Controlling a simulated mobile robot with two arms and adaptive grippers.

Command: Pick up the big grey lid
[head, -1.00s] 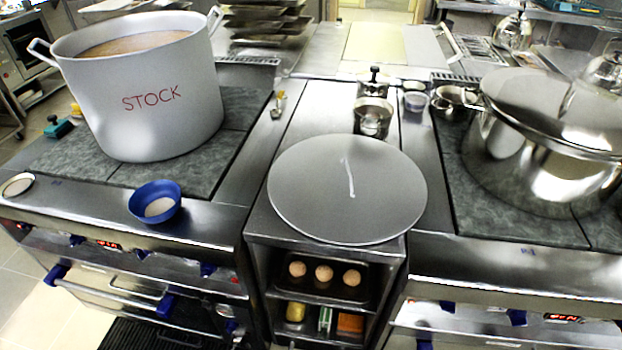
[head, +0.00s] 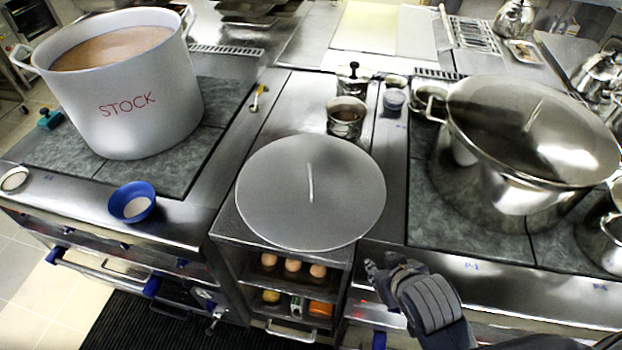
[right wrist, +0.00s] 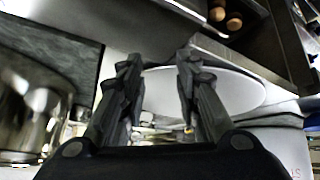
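The big grey lid (head: 275,205) is a wide flat disc with a thin pale handle across its middle. It lies on the steel counter between the two stoves, its near edge over the shelf opening. In the right wrist view the lid (right wrist: 235,92) shows pale beyond the fingers. My right gripper (head: 372,268) is just to the lid's lower right in the head view, apart from it. In the right wrist view its two fingers (right wrist: 160,75) are spread with nothing between them. My left gripper is not in view.
A large stock pot (head: 150,125) stands on the left stove, with a blue bowl (head: 133,212) in front. A lidded steel pot (head: 480,190) fills the right stove. A small steel pot (head: 346,128) stands behind the lid. Eggs (head: 292,265) sit on the shelf below.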

